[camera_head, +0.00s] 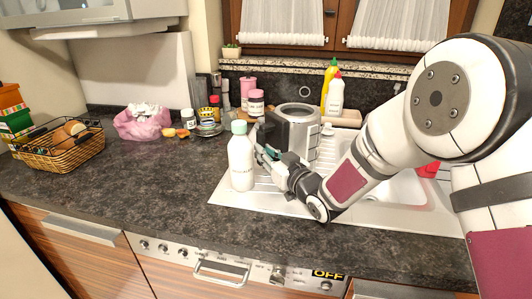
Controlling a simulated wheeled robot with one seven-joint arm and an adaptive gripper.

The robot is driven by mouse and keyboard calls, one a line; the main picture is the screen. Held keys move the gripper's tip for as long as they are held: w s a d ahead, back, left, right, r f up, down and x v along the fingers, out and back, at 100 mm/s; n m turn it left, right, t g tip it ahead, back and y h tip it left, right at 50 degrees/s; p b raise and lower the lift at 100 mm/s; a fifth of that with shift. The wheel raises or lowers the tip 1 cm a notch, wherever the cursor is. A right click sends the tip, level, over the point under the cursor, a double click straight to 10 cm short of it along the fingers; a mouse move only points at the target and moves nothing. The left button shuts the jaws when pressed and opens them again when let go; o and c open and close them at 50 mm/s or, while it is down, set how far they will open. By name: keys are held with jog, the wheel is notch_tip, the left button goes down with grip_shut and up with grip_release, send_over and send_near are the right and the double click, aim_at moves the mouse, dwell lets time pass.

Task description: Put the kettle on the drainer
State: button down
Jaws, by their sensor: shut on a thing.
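The kettle (305,134), a silver and black body with a round top, stands upright over the back part of the drainer (278,203), the ribbed metal left side of the sink unit. Its base is partly hidden by my arm, so I cannot tell whether it touches the metal. My gripper (268,156) reaches in from the right and is shut on the kettle at its dark left side. The fingertips are partly hidden behind a white bottle with a pale green cap (241,158), which stands at the drainer's left edge.
The sink basin (400,190) lies right of the drainer, partly behind my arm. Yellow and white bottles (335,97) stand behind the kettle. Jars, a plate and a pink bag (143,124) are at the back left, with a wire basket (62,148) farther left. The front left counter is clear.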

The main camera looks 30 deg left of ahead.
jog(key=c, duration=1.8)
grip_release()
jog(key=shift+r, duration=0.15)
jog(key=v, duration=1.2)
jog(key=shift+d, duration=0.1)
